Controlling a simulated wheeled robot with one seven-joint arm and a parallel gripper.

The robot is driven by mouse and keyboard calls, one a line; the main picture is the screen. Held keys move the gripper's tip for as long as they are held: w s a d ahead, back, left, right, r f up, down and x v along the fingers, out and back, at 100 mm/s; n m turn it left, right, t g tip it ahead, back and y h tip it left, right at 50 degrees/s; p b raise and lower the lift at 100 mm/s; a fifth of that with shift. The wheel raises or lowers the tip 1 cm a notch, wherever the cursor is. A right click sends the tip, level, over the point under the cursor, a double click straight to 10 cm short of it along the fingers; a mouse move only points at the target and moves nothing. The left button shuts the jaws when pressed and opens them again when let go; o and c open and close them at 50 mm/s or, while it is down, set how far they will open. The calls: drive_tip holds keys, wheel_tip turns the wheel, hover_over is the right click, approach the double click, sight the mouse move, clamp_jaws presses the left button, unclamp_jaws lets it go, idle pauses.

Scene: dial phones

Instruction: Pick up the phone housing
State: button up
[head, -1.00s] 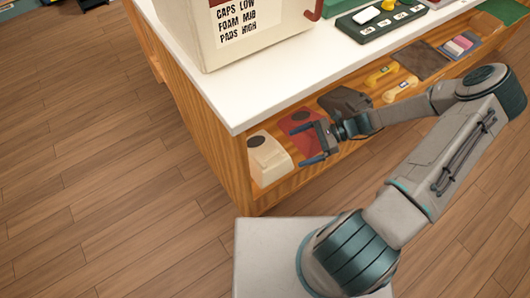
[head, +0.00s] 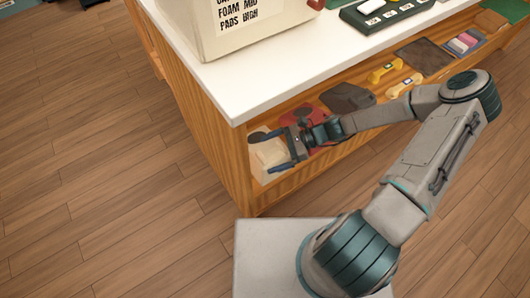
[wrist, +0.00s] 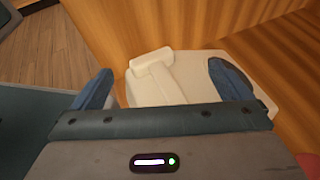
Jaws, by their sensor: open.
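A cream phone housing (head: 266,157) sits at the near left end of the wooden shelf under the white counter. In the wrist view the cream housing (wrist: 196,82) shows a raised T-shaped part on its surface. My gripper (head: 276,153) is open over it, one finger toward each side. In the wrist view my gripper (wrist: 163,86) has the housing between its blue fingers. The right finger overlaps the housing in the picture; I cannot tell whether either finger touches it. My gripper body hides the housing's lower part.
A red housing (head: 300,115) and a dark brown housing (head: 347,97) stand further along the shelf. Yellow (head: 385,70) and cream (head: 405,85) handsets lie beyond. The counter edge (head: 237,117) overhangs above, and a wooden side wall (wrist: 230,25) stands close to the cream housing.

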drive_tip(key=shift+f, duration=0.1)
clamp_jaws()
drive_tip(key=shift+d, duration=0.1)
wheel_tip(320, 180, up, 5)
drive_tip(key=shift+f+p, duration=0.15)
drive_tip(key=shift+p, duration=0.9)
drive_tip(key=s+d+r+p, duration=0.3)
drive_tip(key=s+d+r, duration=0.3)
drive_tip(key=d, duration=0.3)
drive_tip(key=shift+d+r, duration=0.25)
drive_tip(key=shift+d, duration=0.1)
